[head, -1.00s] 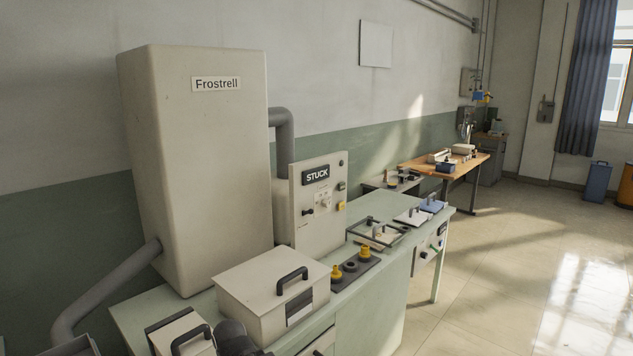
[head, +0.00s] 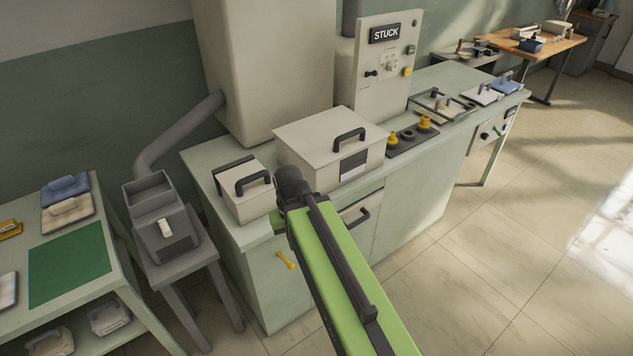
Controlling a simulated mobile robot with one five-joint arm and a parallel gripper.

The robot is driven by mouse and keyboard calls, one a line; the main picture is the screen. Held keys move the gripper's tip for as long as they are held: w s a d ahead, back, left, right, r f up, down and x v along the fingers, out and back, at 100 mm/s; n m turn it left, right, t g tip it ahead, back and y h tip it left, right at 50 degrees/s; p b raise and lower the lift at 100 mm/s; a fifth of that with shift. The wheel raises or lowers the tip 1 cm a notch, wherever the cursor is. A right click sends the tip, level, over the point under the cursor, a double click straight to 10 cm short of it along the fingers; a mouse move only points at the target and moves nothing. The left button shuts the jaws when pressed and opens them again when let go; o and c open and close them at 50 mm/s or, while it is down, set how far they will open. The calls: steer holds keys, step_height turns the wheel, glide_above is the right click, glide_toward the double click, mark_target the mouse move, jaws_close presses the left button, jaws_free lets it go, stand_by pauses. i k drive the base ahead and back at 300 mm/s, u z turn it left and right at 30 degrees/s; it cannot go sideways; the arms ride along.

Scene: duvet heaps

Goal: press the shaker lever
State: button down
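The tall cream machine (head: 265,70) stands at the back of the green bench. Beside it, a cream control panel (head: 388,95) bears a "STUCK" sign (head: 385,33) and a small black lever-like handle (head: 372,73). A yellow lever-like handle (head: 286,260) is on the bench front. No label marks either as the shaker lever. My green arm reaches up from the bottom; its dark end (head: 291,190) is in front of the bench edge, near the cream boxes in the picture. The fingers cannot be made out, nor any contact.
Two lidded cream boxes (head: 320,137) (head: 240,203) with black handles sit on the bench. A grey bin (head: 150,200) with a white tab stands on a stool at left, beside a table with a green mat (head: 70,265). The floor at right is clear.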

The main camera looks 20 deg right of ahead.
mark_target(291, 266)
steer(key=z, duration=1)
steer(key=k, duration=1.25)
steer(key=u, duration=1.55)
steer(key=i, duration=1)
steer(key=u, duration=0.05)
